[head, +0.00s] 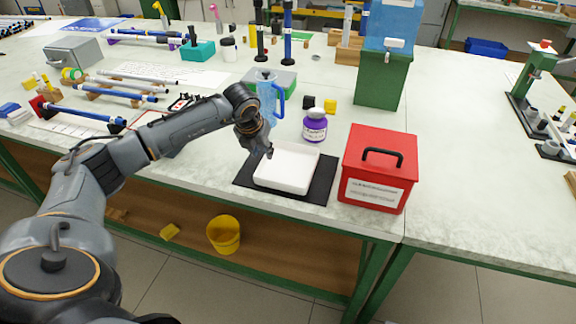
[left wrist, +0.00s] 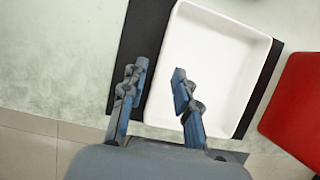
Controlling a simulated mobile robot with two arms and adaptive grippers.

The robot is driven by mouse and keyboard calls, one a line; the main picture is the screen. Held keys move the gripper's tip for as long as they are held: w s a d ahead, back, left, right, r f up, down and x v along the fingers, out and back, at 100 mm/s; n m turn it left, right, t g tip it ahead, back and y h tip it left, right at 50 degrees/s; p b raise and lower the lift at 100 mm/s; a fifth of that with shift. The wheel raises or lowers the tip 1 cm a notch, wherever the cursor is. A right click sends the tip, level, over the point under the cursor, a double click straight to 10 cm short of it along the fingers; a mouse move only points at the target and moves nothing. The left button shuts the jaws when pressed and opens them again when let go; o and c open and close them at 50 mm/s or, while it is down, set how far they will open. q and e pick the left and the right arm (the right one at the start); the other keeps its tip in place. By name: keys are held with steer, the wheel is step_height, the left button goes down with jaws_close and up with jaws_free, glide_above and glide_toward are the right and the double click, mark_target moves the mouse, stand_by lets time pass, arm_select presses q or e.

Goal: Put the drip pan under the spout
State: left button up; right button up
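The drip pan (head: 288,166), a white square shallow tray, lies flat and empty on a black mat (head: 325,187) near the table's front edge. It also shows in the left wrist view (left wrist: 218,65). My left gripper (head: 262,153) is at the pan's left side. In the left wrist view the left gripper (left wrist: 159,70) is open, with the pan's left wall appearing between its fingertips; I cannot tell whether they touch it. The spout (head: 394,43) is a small white tap on the blue tank (head: 390,20), above a green stand (head: 383,80). My right gripper is not in view.
A red box (head: 380,168) stands just right of the mat. A purple-labelled bottle (head: 315,125), a blue jug (head: 267,95) and small yellow and black blocks stand behind the pan. The tabletop before the green stand, behind the red box, is mostly clear.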

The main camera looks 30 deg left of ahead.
arm_select(q)
steer(key=shift+x, duration=1.25)
jaws_close()
steer(key=shift+r, duration=0.2)
